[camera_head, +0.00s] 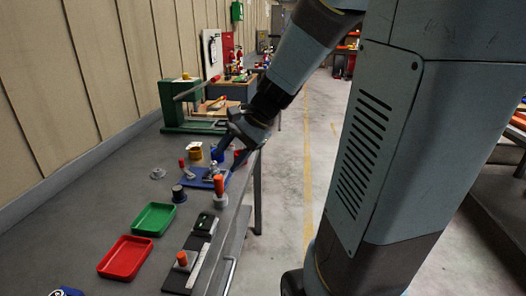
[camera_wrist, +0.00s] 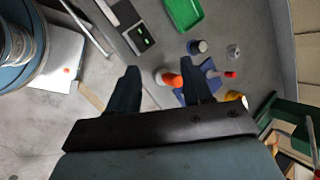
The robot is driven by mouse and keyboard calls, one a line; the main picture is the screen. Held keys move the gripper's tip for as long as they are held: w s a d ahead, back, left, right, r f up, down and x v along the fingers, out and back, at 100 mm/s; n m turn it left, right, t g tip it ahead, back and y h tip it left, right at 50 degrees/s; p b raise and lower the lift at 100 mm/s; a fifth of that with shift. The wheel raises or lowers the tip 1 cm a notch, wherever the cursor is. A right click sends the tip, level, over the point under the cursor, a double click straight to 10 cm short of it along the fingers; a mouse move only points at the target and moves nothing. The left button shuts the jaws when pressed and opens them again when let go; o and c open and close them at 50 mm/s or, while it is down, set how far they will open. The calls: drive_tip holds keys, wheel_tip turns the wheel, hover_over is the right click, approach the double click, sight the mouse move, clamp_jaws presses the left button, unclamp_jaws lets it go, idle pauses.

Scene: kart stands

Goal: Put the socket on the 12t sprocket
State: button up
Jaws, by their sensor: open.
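My gripper (camera_head: 228,158) is open above the near edge of the bench, over a blue mat (camera_head: 203,181). In the wrist view its two fingers (camera_wrist: 158,72) are spread, with a white bottle with an orange top (camera_wrist: 170,79) showing between them, below. A small silver toothed piece (camera_head: 157,173), which looks like a sprocket, lies flat left of the mat; it also shows in the wrist view (camera_wrist: 233,52). A dark, short cylinder (camera_head: 179,194) stands beside the mat. A small silver piece (camera_head: 213,166) on the mat is partly hidden by my gripper. I cannot tell which piece is the socket.
A green tray (camera_head: 153,219) and a red tray (camera_head: 125,258) sit on the bench (camera_head: 70,232). Black devices lie along the front edge. A green machine (camera_head: 188,117) stands beyond the mat. The bench left of the trays is clear.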

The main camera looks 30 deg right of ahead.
drive_tip(key=s+d+r+n+t+h, duration=0.1)
drive_tip(key=s+r+n+h, duration=0.2)
drive_tip(key=s+n, duration=0.2)
drive_tip(key=s+d+r+n+t+h, duration=0.1)
drive_tip(key=s+r+n+t+h, duration=0.1)
drive_tip(key=s+n, duration=0.4)
drive_tip(key=shift+s+d+r+h, duration=0.25)
drive_tip(key=shift+s+r+h, duration=0.45)
drive_tip(key=shift+s+h, duration=0.2)
drive_tip(key=shift+c, duration=0.7)
